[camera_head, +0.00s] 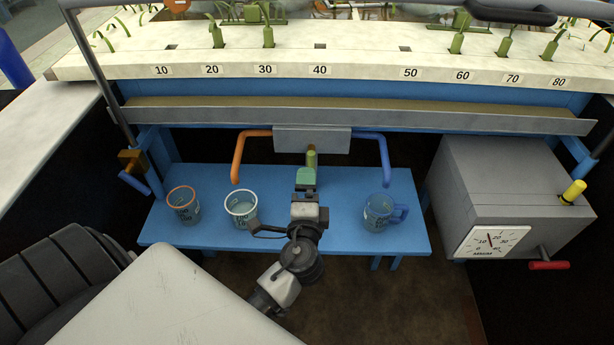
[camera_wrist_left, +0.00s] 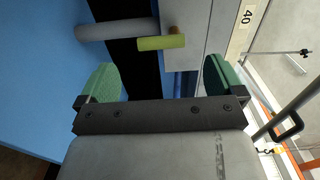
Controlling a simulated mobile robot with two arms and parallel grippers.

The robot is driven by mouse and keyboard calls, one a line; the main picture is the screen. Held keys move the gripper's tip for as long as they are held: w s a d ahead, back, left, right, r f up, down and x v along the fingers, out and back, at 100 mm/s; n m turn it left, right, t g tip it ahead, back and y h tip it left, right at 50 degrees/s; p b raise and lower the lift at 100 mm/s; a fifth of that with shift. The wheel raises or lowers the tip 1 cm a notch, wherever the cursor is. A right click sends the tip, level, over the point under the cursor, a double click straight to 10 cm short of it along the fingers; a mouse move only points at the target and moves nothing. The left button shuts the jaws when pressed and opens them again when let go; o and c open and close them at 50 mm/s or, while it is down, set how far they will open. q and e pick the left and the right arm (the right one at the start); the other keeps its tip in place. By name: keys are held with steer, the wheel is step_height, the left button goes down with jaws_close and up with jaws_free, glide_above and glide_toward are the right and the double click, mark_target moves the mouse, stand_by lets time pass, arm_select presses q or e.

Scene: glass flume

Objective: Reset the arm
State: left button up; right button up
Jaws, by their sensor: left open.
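My left gripper (camera_head: 306,180) reaches over the blue bench from the bottom middle in the head view. Its green fingers stand wide apart in the left wrist view (camera_wrist_left: 160,82). A yellow-green lever handle (camera_head: 311,158) sticks out below the grey box (camera_head: 312,140) under the flume. In the left wrist view the handle (camera_wrist_left: 160,42) lies ahead of the gap between the fingers and does not touch them. The fingers hold nothing. My right gripper is in neither view.
On the blue bench (camera_head: 340,190) stand an orange-rimmed cup (camera_head: 184,204), a white-rimmed cup (camera_head: 241,209) and a blue-handled cup (camera_head: 380,213). An orange pipe (camera_head: 237,155) and a blue pipe (camera_head: 384,155) hang above. A grey box with dial (camera_head: 500,180) is at right.

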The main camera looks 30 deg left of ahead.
arm_select(q)
steer(key=shift+v, duration=1)
